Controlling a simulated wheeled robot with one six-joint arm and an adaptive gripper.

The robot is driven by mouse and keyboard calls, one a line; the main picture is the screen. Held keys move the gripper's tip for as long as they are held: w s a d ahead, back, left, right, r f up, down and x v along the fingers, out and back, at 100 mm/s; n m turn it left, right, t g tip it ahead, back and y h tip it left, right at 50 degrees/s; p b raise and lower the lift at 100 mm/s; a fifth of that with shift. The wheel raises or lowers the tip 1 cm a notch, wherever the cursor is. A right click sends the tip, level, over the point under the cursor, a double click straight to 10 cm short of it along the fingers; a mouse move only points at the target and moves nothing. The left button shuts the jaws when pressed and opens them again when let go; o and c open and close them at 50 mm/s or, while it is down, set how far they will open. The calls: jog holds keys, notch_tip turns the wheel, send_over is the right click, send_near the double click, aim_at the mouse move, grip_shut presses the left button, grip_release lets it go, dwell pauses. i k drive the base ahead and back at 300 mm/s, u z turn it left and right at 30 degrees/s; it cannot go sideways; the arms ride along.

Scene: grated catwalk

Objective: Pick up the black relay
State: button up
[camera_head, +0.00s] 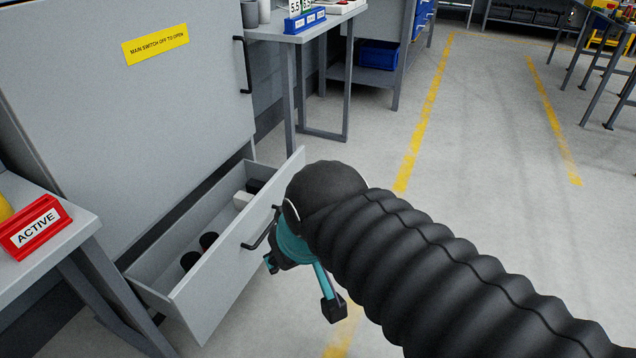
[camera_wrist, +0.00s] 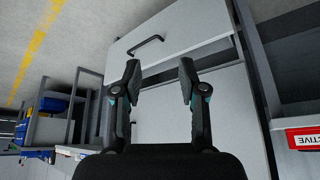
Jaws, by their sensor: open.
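A drawer (camera_head: 222,285) stands pulled out below the grey cabinet. Inside it, toward the far end, is a small black block (camera_head: 254,186) that may be the black relay; its detail is too small to tell. My gripper (camera_head: 302,285) is outside the drawer, in front of its face and right of its handle in the head view. In the wrist view my gripper (camera_wrist: 160,80) is open, with nothing between its fingers. The wrist view shows a drawer front with a handle (camera_wrist: 148,44), and no relay shows there.
A white block (camera_head: 242,199) and two dark round items (camera_head: 208,240) also lie in the drawer. A table with a red ACTIVE sign (camera_head: 36,228) is at the left. A bench (camera_head: 320,25) stands behind. The floor to the right is clear.

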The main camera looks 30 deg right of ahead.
aim_at(253, 186)
jog(key=z, duration=1.5)
jog(key=i, duration=0.7)
jog(key=u, duration=2.55)
